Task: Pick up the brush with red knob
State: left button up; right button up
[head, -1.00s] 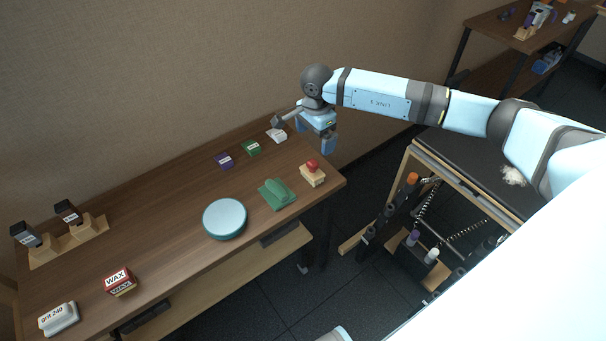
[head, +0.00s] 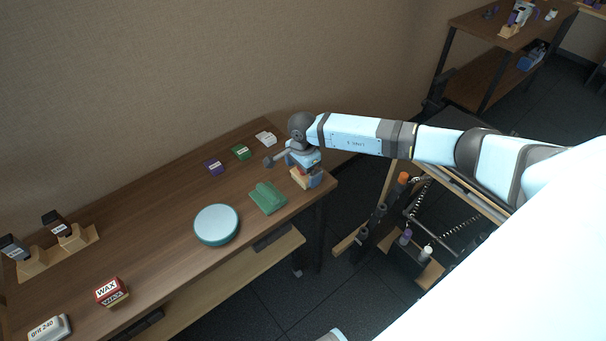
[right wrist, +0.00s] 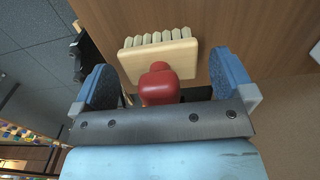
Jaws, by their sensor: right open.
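The brush with red knob (right wrist: 158,84) shows in the right wrist view, with a pale wooden block and a row of light bristles. It lies on the wooden table (head: 150,210), near its right end. In the head view the brush (head: 298,179) is mostly hidden by my right gripper (head: 306,172). In the right wrist view my right gripper (right wrist: 165,85) is open, with one blue finger on each side of the knob. I see gaps between the fingers and the knob. My left gripper is not in view.
Small green (head: 241,152), purple (head: 213,167) and white (head: 265,138) boxes stand behind. A wax box (head: 111,291) is at front left. The table's right edge is close to the gripper.

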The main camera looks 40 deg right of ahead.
jog(key=shift+c, duration=0.5)
jog(key=c, duration=0.8)
jog(key=shift+r, duration=0.1)
notch_tip(320, 180, up, 20)
jog(key=shift+f+p, duration=0.1)
jog(key=shift+p, duration=0.2)
